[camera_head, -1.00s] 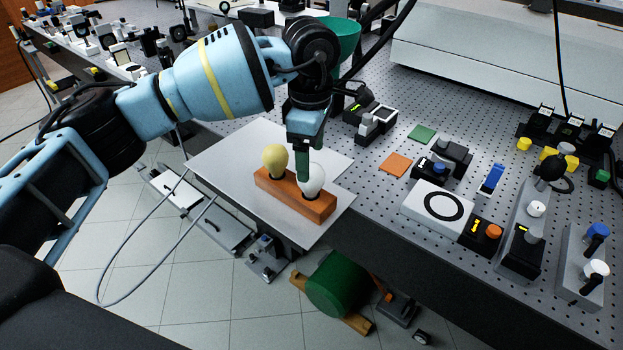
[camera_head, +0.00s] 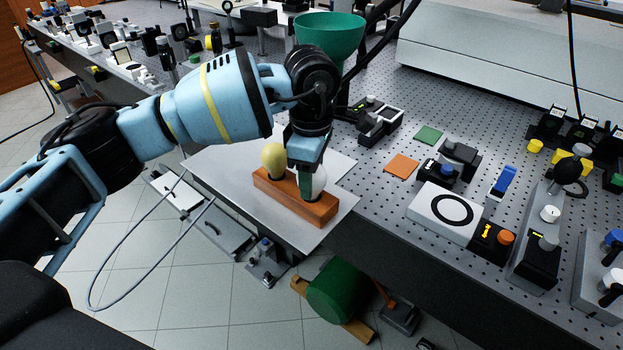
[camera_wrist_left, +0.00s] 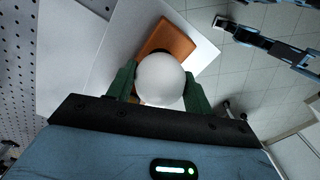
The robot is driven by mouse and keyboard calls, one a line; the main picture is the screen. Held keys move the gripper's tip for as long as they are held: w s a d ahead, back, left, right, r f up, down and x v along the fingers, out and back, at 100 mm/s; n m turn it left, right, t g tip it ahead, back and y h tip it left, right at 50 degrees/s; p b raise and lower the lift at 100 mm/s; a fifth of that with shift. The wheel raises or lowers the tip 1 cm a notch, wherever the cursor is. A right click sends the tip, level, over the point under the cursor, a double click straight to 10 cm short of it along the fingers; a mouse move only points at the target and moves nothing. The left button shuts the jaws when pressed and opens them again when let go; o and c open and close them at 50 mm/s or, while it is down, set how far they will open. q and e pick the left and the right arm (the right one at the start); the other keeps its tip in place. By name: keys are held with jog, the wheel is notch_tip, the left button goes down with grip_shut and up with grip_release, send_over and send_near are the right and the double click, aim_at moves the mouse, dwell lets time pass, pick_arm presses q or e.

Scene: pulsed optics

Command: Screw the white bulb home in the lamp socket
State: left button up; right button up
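The white bulb (camera_head: 319,180) stands upright in the right-hand hole of an orange-brown wooden block (camera_head: 290,205). Its round top shows in the left wrist view (camera_wrist_left: 160,80). My left gripper (camera_head: 306,188) points down over the bulb, its green fingers on either side of it. In the left wrist view the fingers (camera_wrist_left: 160,88) look apart, with the bulb between them; firm contact does not show. One finger covers part of the bulb in the head view. A green bowl-shaped shade (camera_head: 330,35) stands behind my wrist; I cannot make out a lamp socket inside it.
A yellow bulb (camera_head: 273,160) stands in the same block, close left of my gripper. The block sits on a pale board (camera_head: 225,165) at the bench edge. Small boxes (camera_head: 378,122) and a white ring-marked plate (camera_head: 444,212) lie to the right on the perforated bench.

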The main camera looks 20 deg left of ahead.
pick_arm(q)
jog(key=shift+r, duration=0.1)
jog(key=c, duration=0.5)
pick_arm(e)
jog(key=shift+s, duration=0.3)
